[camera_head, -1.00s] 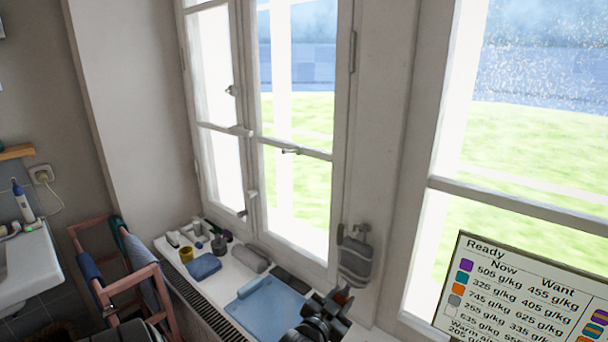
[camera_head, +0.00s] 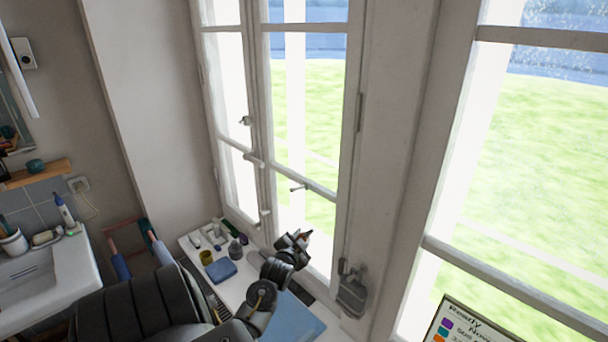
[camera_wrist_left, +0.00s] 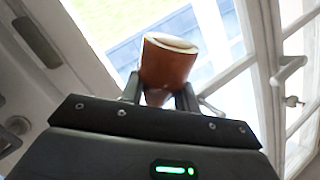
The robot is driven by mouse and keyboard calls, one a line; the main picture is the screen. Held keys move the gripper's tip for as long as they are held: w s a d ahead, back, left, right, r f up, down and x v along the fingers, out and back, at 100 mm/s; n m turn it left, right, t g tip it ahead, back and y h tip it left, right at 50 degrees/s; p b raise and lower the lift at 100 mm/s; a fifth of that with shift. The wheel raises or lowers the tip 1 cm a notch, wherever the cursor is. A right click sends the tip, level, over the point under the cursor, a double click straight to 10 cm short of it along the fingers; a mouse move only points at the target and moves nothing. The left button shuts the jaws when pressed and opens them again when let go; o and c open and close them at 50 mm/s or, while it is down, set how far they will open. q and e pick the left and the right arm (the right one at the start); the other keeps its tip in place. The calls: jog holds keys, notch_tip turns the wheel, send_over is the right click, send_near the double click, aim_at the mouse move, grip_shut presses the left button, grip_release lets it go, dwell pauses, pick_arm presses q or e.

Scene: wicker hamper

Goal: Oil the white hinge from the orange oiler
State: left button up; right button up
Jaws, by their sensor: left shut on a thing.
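My left gripper (camera_head: 298,240) is at the windowsill's right part, in front of the window. It is shut on the orange oiler, of which a small orange bit (camera_head: 308,236) shows at the fingertips. In the left wrist view the oiler (camera_wrist_left: 168,66) is a brown-orange round body with a pale end, between the fingers (camera_wrist_left: 160,92). Its spout is hidden. A narrow pale hinge (camera_head: 359,112) sits on the right edge of the window casement, above and right of the gripper; I cannot tell whether it is the white one. My right gripper is not in view.
The windowsill holds a blue cloth (camera_head: 221,270), a yellow cup (camera_head: 206,257), small bottles and a blue mat (camera_head: 305,325). A grey holder (camera_head: 353,292) hangs on the wall at right. A board (camera_head: 462,322) stands lower right.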

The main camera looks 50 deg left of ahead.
pick_arm(q)
jog(key=shift+f, duration=0.1)
jog(key=shift+w+d+f, duration=0.15)
jog(key=shift+w+d, duration=0.3)
jog(key=w+d+f+m+b, duration=0.1)
jog(key=w+d, duration=0.3)
jog(key=w, duration=0.1)
jog(key=shift+d+f+g, duration=0.3)
jog(key=shift+s, duration=0.1)
jog(key=shift+d, duration=0.1)
jog(key=shift+w+d, duration=0.25)
jog(key=shift+w, duration=0.15)
jog(key=shift+w+d+f, duration=0.1)
jog(key=shift+w+d, duration=0.05)
jog(key=shift+r+m+y+p, duration=0.2)
jog(key=shift+m+y+p, duration=0.1)
jog(key=shift+m+p, duration=0.25)
dwell(0.4)
